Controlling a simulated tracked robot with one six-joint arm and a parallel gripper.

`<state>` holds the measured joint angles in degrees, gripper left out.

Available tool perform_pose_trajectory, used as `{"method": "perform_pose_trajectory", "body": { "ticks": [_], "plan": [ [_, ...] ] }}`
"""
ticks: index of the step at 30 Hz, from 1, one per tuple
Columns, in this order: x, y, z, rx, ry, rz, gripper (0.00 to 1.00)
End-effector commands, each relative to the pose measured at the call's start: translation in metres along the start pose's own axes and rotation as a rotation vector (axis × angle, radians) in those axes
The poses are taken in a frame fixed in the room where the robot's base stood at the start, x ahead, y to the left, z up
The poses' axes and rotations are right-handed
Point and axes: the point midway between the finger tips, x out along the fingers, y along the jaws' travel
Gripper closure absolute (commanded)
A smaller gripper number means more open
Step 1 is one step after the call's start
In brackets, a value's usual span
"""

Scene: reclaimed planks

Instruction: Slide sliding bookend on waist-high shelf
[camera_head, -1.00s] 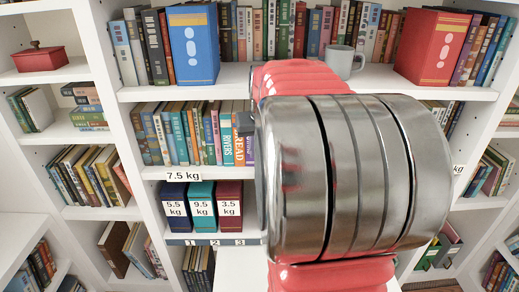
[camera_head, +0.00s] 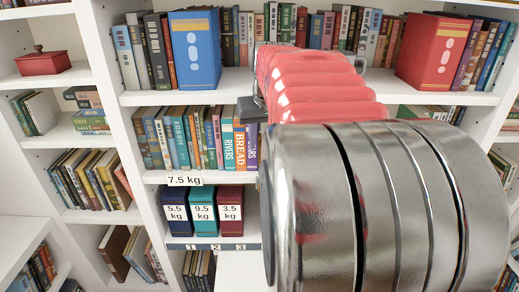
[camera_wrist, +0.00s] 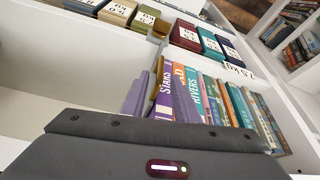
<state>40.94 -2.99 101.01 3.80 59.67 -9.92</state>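A row of books (camera_head: 190,138) stands on the middle shelf (camera_head: 230,178), with RIVERS, BREAD and STARS at its right end. In the wrist view, a plain lavender piece (camera_wrist: 134,98) leans at the STARS end of the row. It may be the bookend or a tilted book; I cannot tell. The shelf beyond it looks empty there. In the head view my arm hides that spot. The dark grey end of my gripper (camera_head: 252,110) shows above the STARS end. Its dark body (camera_wrist: 165,150) fills the bottom of the wrist view; no fingertips show clearly.
Navy, teal and maroon boxes (camera_head: 202,212) marked 5.5, 9.5 and 3.5 kg stand below. A 7.5 kg label (camera_head: 185,181) sits on the middle shelf's edge. A blue box (camera_head: 195,50) and a red box (camera_head: 432,52) stand among books on the upper shelf.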

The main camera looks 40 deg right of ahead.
Motion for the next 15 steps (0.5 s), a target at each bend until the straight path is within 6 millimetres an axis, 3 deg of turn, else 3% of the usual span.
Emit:
{"method": "perform_pose_trajectory", "body": {
  "ticks": [9, 15],
  "plan": [
    [-0.053, 0.001, 0.0, 0.001, 0.002, 0.001, 0.72],
    [-0.067, 0.0, 0.0, 0.001, 0.001, 0.0, 0.72]
  ]
}}
